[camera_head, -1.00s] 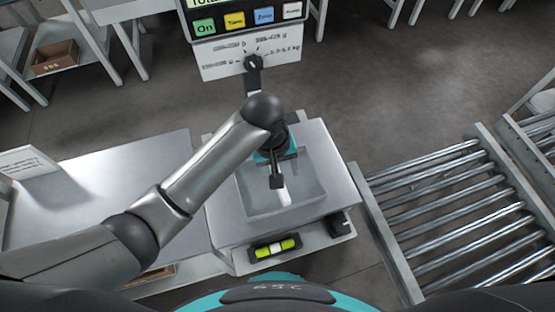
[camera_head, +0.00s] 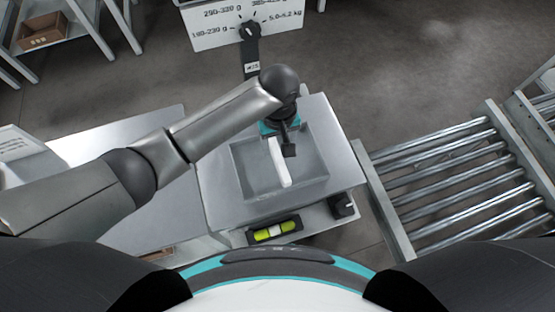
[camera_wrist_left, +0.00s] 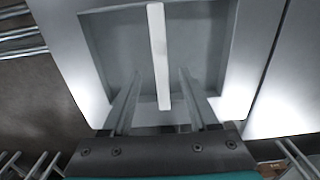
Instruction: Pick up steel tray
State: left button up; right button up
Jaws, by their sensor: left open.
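The steel tray (camera_head: 256,180) is a shallow grey rectangular tray on the scale's flat platform (camera_head: 338,170). A pale upright-looking bar (camera_head: 279,163) runs across the tray's middle; it also shows in the left wrist view (camera_wrist_left: 158,50). My left gripper (camera_head: 284,148) reaches over the far part of the tray from above. In the left wrist view its two fingers (camera_wrist_left: 160,72) are apart, one on each side of the bar, with nothing clasped. Whether the fingertips touch the tray is unclear. My right gripper is out of view.
A roller conveyor (camera_head: 440,185) stands right of the scale. A steel bench (camera_head: 105,137) adjoins on the left, under my arm. A weight-range sign with a dial (camera_head: 225,27) rises behind the scale. A bubble level (camera_head: 275,231) and black knob (camera_head: 342,205) are at its front.

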aim_at(278, 154)
pick_arm(q)
notch_tip(278, 154, down, 5)
jog(key=shift+a+f+b, duration=0.1)
jog(key=shift+b, duration=1.1)
grip_shut()
